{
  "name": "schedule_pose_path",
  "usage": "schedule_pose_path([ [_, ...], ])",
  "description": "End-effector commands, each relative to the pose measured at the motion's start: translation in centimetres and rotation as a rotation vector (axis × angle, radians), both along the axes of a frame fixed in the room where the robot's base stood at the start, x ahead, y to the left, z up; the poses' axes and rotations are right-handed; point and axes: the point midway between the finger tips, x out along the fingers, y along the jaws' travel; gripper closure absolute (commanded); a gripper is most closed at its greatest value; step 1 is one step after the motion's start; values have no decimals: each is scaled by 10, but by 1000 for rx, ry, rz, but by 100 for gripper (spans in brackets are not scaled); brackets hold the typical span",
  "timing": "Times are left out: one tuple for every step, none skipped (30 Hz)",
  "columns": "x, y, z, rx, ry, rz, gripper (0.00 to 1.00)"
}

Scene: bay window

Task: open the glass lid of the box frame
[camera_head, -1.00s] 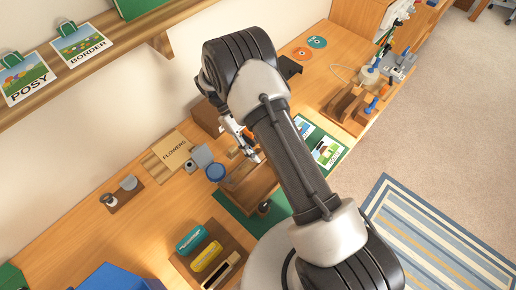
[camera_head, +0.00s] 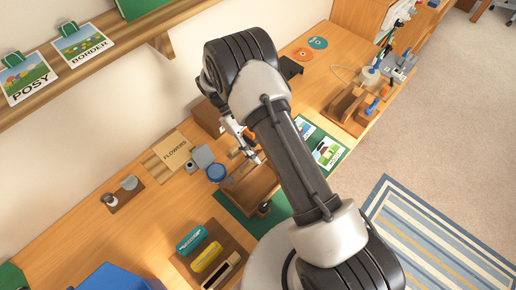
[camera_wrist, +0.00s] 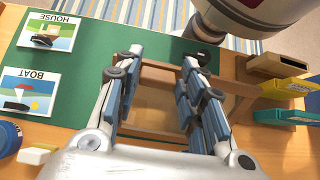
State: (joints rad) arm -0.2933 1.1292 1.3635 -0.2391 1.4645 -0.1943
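The box frame (camera_head: 238,190) is a shallow wooden box on a green mat (camera_head: 242,222) at the middle of the bench, partly hidden by my arm in the head view. In the wrist view the box frame (camera_wrist: 150,118) lies beyond and between my fingers, its wooden rim showing around a brownish inside. I cannot make out the glass or the lid's edge clearly. My gripper (camera_wrist: 158,68) is open, its two padded fingers well apart with nothing between the pads. It also shows in the head view (camera_head: 256,156), close above the box frame. Whether it touches the rim I cannot tell.
HOUSE (camera_wrist: 50,34) and BOAT (camera_wrist: 28,94) cards lie on the mat. A wall shelf (camera_head: 110,60) runs above.

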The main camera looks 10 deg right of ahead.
Motion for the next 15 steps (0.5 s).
schedule_pose_path([
  [0,0,0,1,-1,0,58],
  [0,0,0,1,-1,0,56],
  [0,0,0,1,-1,0,53],
  [0,0,0,1,-2,0,51],
  [0,0,0,1,-2,0,49],
  [0,0,0,1,-2,0,47],
  [0,0,0,1,-2,0,47],
  [0,0,0,1,-2,0,47],
  [1,0,0,2,-2,0,47],
  [1,0,0,2,-2,0,47],
  [1,0,0,2,-2,0,47],
  [1,0,0,2,-2,0,47],
  [1,0,0,2,-2,0,47],
  [1,0,0,2,-2,0,47],
  [1,1,0,1,-3,-1,47],
])
